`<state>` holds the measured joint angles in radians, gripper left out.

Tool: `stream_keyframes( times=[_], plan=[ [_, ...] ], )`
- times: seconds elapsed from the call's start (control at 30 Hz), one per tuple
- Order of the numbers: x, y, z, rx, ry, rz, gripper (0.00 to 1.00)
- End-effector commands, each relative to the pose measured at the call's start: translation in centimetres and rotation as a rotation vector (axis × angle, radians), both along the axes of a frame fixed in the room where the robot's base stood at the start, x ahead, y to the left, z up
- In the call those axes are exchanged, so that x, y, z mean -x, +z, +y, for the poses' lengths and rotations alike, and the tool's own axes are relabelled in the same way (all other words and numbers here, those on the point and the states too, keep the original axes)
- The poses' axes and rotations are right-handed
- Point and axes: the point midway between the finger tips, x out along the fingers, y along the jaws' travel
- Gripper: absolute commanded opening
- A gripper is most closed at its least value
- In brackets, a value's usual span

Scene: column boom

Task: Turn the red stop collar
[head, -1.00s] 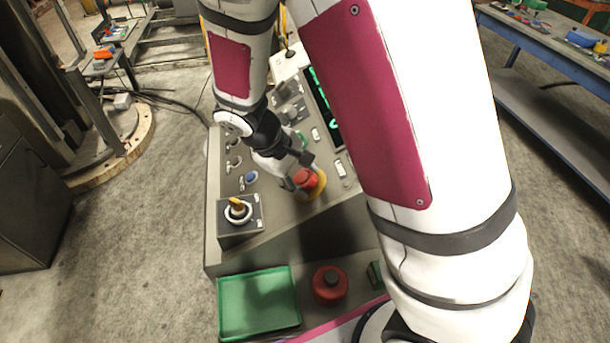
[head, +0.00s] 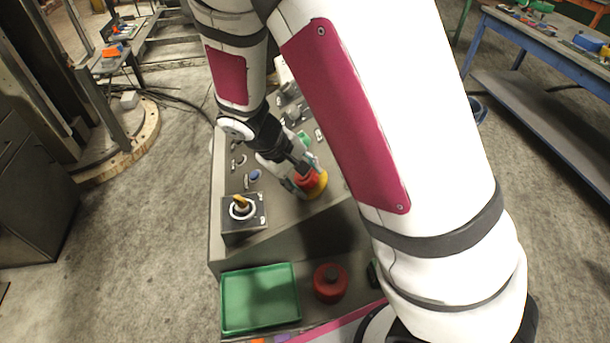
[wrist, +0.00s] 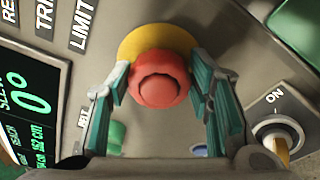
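The red stop collar (wrist: 158,78) is a round red knob with a raised centre on a yellow disc (wrist: 150,40). It also shows in the head view, as a red knob (head: 307,182) on the sloped console, partly covered by my gripper (head: 303,176). In the wrist view my gripper (wrist: 159,75) has one teal finger on each side of the knob. The fingertips reach past its front face towards the yellow disc. They lie very close to its sides; I cannot tell whether they touch it.
A selector switch (wrist: 278,138) marked ON and a green display (wrist: 30,95) flank the knob. A yellow-handled switch box (head: 243,212) stands at the console's front left. Below are a green tray (head: 260,298) and a red canister (head: 330,283). A blue workbench (head: 540,50) stands right.

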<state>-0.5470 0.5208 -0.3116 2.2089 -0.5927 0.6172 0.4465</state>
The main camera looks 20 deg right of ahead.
Motion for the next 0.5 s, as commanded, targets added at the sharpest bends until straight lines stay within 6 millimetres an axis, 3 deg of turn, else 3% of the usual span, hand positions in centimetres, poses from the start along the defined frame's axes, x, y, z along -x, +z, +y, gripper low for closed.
stream_keyframes(
  times=[0.37, 0.5],
  plan=[
    [-0.04, 0.09, 0.03, 0.000, 0.001, 0.000, 0.64],
    [-0.08, 0.94, 0.51, -0.001, 0.001, -0.002, 0.64]
  ],
)
